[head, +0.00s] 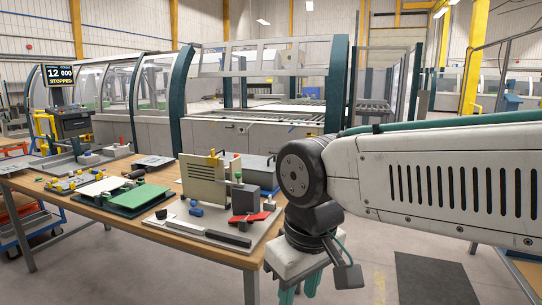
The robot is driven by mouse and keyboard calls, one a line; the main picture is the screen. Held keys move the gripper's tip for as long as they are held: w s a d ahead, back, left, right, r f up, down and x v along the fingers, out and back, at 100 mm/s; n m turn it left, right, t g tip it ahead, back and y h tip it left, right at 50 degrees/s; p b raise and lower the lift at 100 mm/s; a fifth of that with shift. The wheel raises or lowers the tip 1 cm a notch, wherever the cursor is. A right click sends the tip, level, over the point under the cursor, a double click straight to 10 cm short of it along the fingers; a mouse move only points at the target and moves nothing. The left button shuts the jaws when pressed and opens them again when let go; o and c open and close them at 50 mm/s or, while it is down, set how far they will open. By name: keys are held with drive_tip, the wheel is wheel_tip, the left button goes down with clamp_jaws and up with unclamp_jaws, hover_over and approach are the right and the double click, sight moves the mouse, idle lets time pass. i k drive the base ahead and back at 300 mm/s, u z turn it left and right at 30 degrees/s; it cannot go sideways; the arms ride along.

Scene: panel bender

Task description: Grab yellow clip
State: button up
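A small yellow piece that looks like a clip (212,153) sits at the top edge of an upright beige slotted panel (203,181) on the wooden table. Several other small yellow pieces (64,186) lie around a white sheet at the table's left; I cannot tell which of the yellow pieces are clips. My gripper (299,287) hangs pointing down beyond the table's right corner, apart from all these things. Its teal fingers are partly cut off by the bottom of the picture, so its opening is unclear. Nothing is seen in it.
The wooden table (120,212) also holds a green plate (138,197), a grey base plate (250,238) with a red part (250,217), and black blocks. A blue trolley (40,228) stands at left. The panel bender (250,135) is behind. The floor at right holds a dark mat (435,278).

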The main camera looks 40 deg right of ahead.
sight(212, 159)
drive_tip(key=z, duration=0.2)
drive_tip(key=i, duration=1.4)
drive_tip(key=z, duration=0.2)
